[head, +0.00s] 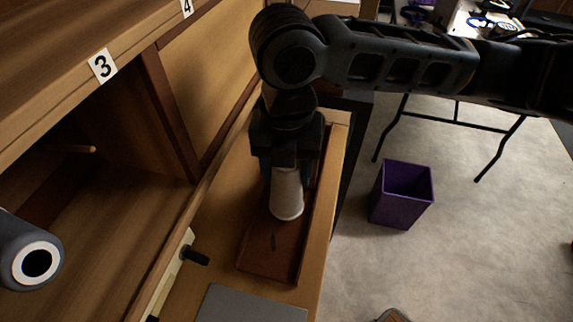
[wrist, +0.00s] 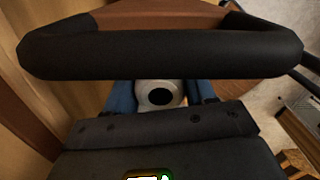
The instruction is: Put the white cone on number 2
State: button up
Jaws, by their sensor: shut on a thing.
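The white cone (head: 286,194) is in my gripper (head: 284,172), over a reddish-brown tray on the wooden ledge. In the head view its lower part shows below the fingers. In the wrist view the cone's round end with a dark hole (wrist: 160,95) shows between the blue fingers of my gripper (wrist: 160,100). I cannot tell whether the cone touches the tray. The label number 2 is not in view; labels 3 (head: 102,66) and 4 (head: 186,7) show on the shelf edge at the upper left.
The tray (head: 262,262) holds a small dark piece. A grey spool with a white end ring (head: 38,262) lies at the far left in the shelf, near a wooden peg (head: 75,149). A purple bin (head: 402,195) stands on the open floor at right. A grey panel (head: 250,304) lies in front.

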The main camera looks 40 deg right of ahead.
jog(key=shift+f+b, duration=0.35)
dwell(0.3)
jog(key=o, duration=1.1)
jog(key=shift+o, duration=0.2)
jog(key=shift+r, duration=0.2)
notch_tip(320, 180, up, 8)
jog(key=shift+f+p, duration=0.2)
jog(key=shift+p, duration=0.1)
